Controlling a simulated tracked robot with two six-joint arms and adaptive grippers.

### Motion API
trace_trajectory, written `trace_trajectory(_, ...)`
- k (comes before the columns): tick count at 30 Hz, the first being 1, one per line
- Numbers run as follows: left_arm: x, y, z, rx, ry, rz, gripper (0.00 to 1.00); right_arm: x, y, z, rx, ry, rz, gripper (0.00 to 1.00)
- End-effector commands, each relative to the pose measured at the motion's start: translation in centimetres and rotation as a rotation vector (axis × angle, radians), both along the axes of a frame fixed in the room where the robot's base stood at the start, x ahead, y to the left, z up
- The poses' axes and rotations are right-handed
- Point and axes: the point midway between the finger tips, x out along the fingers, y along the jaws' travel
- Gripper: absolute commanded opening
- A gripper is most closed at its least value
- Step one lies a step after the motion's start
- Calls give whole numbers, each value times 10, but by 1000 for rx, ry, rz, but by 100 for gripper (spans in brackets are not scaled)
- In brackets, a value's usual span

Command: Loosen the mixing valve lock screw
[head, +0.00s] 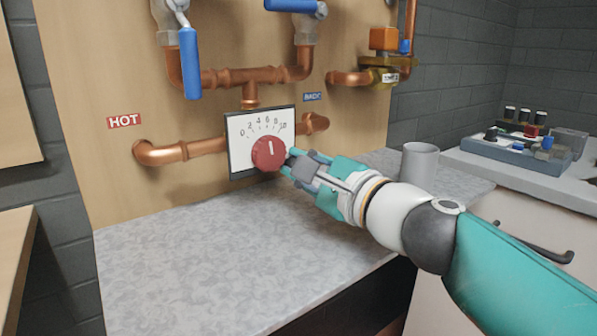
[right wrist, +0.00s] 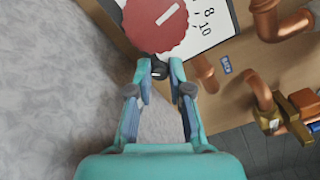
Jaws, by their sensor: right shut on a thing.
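The mixing valve has a red round dial (head: 268,154) on a white scale plate (head: 240,132) marked 0 to 10. The dial's white mark points up, roughly toward the 6. My right gripper (head: 291,162) reaches in from the right and is shut at the dial's right edge. In the right wrist view its fingertips close on a small black lock screw (right wrist: 159,70) beside the red dial (right wrist: 155,22). The fingers hide most of the screw in the head view. My left gripper is not in view.
Copper pipes (head: 175,152) run either side of the plate, with a blue lever (head: 190,62) above. A grey cup (head: 419,165) stands on the counter behind my right arm. A control box (head: 520,150) sits at right. The counter (head: 200,260) in front is clear.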

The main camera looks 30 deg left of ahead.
Motion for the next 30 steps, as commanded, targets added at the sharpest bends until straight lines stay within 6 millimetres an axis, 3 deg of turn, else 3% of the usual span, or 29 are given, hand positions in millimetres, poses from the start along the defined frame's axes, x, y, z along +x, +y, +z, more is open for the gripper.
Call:
trace_trajectory(15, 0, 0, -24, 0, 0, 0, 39, 0, -1, -5, -138, -318, 2, 0)
trace_trajectory(30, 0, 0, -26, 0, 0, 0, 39, 0, 0, -6, -168, -381, 5, 0)
